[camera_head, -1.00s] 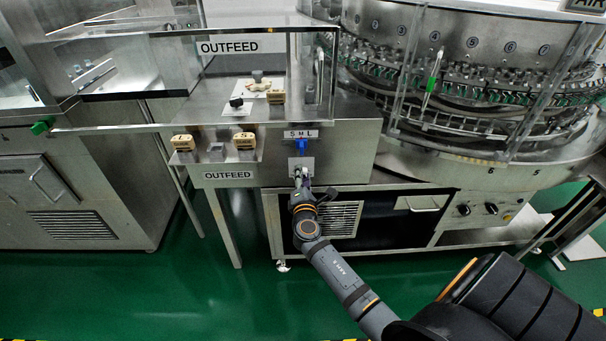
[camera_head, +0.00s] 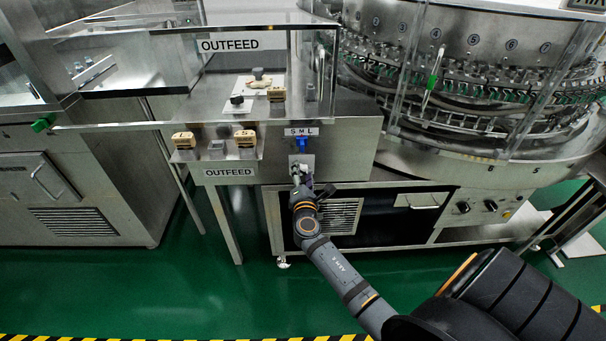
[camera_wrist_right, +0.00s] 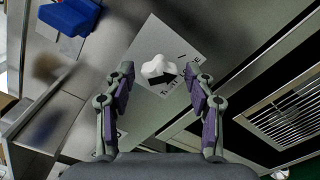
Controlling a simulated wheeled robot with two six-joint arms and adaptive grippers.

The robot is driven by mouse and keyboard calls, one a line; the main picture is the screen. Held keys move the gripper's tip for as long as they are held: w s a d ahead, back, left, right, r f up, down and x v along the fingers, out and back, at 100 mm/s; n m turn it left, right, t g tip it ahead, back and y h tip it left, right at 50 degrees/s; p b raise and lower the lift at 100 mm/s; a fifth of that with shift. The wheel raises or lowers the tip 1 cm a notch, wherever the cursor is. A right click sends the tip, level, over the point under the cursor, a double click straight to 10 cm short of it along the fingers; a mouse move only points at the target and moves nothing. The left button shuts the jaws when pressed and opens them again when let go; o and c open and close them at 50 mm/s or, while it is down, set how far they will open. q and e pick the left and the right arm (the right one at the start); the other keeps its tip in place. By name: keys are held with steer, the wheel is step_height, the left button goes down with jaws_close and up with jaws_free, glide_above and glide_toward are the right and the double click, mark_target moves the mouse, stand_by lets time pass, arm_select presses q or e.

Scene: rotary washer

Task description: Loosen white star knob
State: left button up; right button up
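The white star knob (camera_wrist_right: 158,68) sits on a light label plate (camera_wrist_right: 180,55) on the steel panel, with a dark patch at its lower right side. In the head view the plate (camera_head: 307,160) is under the S M L label, partly covered by my gripper. My right gripper (camera_wrist_right: 159,76) is open, with one finger on each side of the knob in the wrist view and visible gaps to it. In the head view the right gripper (camera_head: 298,173) is at the plate. Whether the fingertips reach the knob's depth cannot be told. My left gripper is not in view.
A blue block (camera_head: 301,145) is just above the plate and also shows in the wrist view (camera_wrist_right: 68,18). The outfeed shelf (camera_head: 222,148) with beige blocks is to the left. A dark recess and louvred vent (camera_head: 341,218) lie below.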

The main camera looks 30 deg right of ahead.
steer(key=shift+s+a, duration=0.15)
steer(key=shift+s, duration=0.1)
steer(key=v, duration=1.1)
steer(key=shift+s, duration=0.2)
steer(key=shift+a+f, duration=0.15)
